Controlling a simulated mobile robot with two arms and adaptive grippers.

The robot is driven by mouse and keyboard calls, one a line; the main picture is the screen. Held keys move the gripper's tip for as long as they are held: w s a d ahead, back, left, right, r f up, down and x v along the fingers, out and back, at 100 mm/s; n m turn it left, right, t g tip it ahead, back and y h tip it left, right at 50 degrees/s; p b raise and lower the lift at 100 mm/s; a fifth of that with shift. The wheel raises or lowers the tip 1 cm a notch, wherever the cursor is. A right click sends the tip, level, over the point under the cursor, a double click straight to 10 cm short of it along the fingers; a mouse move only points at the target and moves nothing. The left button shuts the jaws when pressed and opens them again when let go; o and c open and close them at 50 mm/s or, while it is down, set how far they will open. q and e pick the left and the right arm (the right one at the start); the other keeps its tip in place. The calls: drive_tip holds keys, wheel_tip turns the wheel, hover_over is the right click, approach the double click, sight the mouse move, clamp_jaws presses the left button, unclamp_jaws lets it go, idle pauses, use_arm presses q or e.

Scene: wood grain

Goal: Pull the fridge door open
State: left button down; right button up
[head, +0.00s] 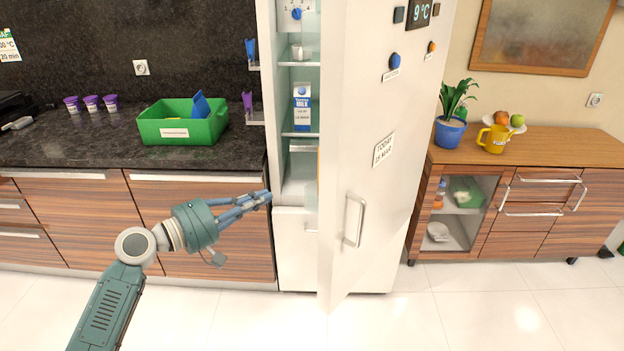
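The tall white fridge (295,250) stands in the middle of the head view. Its door (350,120) is swung partway open, hinged on the right, with its free edge toward me. A vertical handle (354,221) is on the door's outer face. My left gripper (268,197) is at the fridge's left front edge, left of the door's free edge. Its two fingers come together at the tips with nothing seen between them; it looks shut and empty. Whether the tips touch the fridge is unclear. My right gripper is out of view.
Inside the fridge a milk carton (302,108) and a white cup (300,52) stand on shelves. A green crate (183,128) and purple cups (91,103) are on the dark counter (60,150) at left. A wooden cabinet (560,150) stands at right. The tiled floor (460,310) is clear.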

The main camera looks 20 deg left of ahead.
use_arm(q)
drive_tip(key=w+d+r+p, duration=0.3)
drive_tip(key=w+d+p, duration=0.3)
drive_tip(key=d, duration=0.4)
drive_tip(key=shift+d+r+h, duration=0.25)
drive_tip(key=shift+r+h, duration=0.05)
drive_tip(key=shift+h, duration=0.1)
drive_tip(key=shift+d, duration=0.1)
